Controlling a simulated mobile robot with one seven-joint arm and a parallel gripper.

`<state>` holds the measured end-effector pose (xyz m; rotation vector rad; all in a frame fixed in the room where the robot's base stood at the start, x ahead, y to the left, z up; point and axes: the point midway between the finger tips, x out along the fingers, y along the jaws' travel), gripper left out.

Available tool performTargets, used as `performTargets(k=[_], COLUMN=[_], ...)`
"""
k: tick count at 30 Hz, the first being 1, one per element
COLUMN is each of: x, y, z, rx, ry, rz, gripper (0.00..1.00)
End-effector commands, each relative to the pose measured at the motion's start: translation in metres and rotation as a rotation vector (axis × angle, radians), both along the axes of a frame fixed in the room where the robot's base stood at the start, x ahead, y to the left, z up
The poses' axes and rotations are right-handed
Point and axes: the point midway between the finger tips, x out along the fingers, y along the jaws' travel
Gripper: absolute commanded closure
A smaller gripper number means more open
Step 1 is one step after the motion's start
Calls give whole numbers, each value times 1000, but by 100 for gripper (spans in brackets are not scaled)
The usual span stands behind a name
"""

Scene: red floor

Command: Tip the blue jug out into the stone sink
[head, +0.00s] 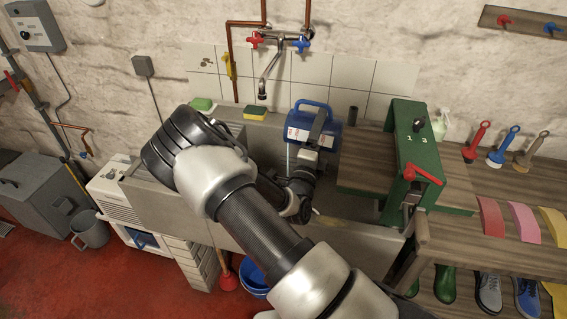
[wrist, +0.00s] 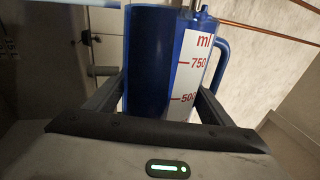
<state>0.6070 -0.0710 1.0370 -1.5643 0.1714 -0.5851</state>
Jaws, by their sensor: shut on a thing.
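The blue jug (head: 326,134) is held over the stone sink (head: 360,243), tipped on its side with its handle uppermost. Its white measuring label faces left in the head view. A thin pale stream, which looks like water, drops from the jug's left end towards the basin. My gripper (head: 317,125) is shut around the jug's body. In the wrist view the jug (wrist: 152,60) sits between the fingers of my gripper (wrist: 160,100), with its handle at the right. My arm hides much of the basin.
A tap (head: 271,62) hangs from the wall behind the sink. A yellow sponge (head: 255,113) and green soap (head: 202,104) lie on the back ledge. A green box-like stand (head: 408,150) stands close right of the jug. A blue bucket (head: 252,279) is on the floor.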

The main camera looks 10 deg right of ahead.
Motion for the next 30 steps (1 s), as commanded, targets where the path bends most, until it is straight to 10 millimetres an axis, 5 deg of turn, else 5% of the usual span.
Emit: performTargets(k=[28,30], x=[5,4], y=[10,6], z=[-22,-12], rx=[-155,-121], ry=[79,60], rz=[1,-3], gripper=[63,63])
